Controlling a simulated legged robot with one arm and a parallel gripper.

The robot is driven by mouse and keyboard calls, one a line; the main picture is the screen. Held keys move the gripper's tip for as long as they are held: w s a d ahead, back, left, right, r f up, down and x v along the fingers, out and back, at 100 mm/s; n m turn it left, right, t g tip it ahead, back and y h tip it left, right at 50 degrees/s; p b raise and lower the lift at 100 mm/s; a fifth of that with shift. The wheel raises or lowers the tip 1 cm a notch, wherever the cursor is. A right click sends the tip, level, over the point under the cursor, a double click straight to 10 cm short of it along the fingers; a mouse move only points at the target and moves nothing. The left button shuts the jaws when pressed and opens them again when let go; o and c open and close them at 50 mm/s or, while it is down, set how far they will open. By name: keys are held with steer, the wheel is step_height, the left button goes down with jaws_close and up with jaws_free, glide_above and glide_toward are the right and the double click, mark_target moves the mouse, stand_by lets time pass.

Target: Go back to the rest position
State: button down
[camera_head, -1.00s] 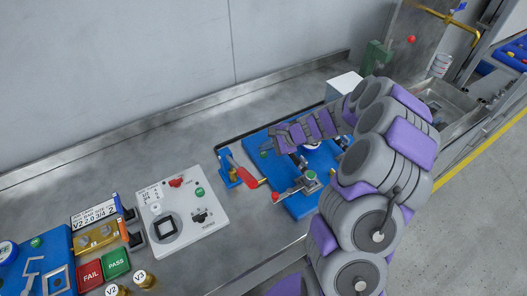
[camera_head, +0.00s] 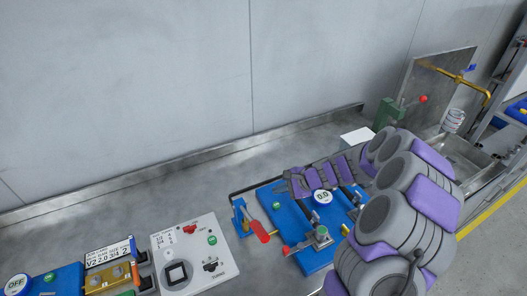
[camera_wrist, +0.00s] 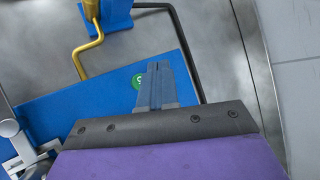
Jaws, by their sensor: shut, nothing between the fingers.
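My gripper (camera_head: 281,186) is at the end of my purple and grey arm, over the blue test station plate (camera_head: 288,228) on the bench. In the wrist view, my gripper's fingers (camera_wrist: 157,85) are together with nothing between them. They point across the blue plate (camera_wrist: 60,100) beside a green round button (camera_wrist: 138,81). The station carries a round display reading 0.0 (camera_head: 322,197), a red-handled lever (camera_head: 262,234) and a clamp with a red knob (camera_head: 286,251). My arm hides part of the station's right side.
A white panel (camera_head: 222,248) with a red switch and a green button lies left of the station. Another blue station (camera_head: 68,276) is at the far left. A sink (camera_head: 470,160) with a brass tap (camera_head: 470,80) is at the right. The back wall (camera_head: 120,100) is bare.

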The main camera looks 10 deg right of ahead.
steer(key=s+a+r+n+g, duration=0.1)
steer(key=s+a+r+n, duration=0.2)
steer(key=s+r, duration=0.1)
steer(key=s+a+r+n+g, duration=0.1)
steer(key=s+a+r+n, duration=0.2)
steer(key=s, duration=0.3)
steer(key=s+a+r+n+g, duration=0.2)
steer(key=s+a+r, duration=0.1)
steer(key=s+r, duration=0.2)
steer(key=shift+s+a+r+n+h, duration=0.3)
steer(key=shift+s+a+n+h, duration=0.05)
steer(key=shift+a+n+h, duration=0.05)
steer(key=s+d+r+n+g+h, duration=0.1)
steer(key=s+d+r+n+h, duration=0.1)
steer(key=s, duration=1.1)
steer(key=s+d+r+n+g+h, duration=0.1)
steer(key=s+d+r+n+h, duration=0.1)
steer(key=s+d+n+h, duration=0.2)
steer(key=s+d+h, duration=0.1)
steer(key=s+d, duration=0.2)
steer(key=s, duration=0.5)
steer(key=shift+s, duration=0.4)
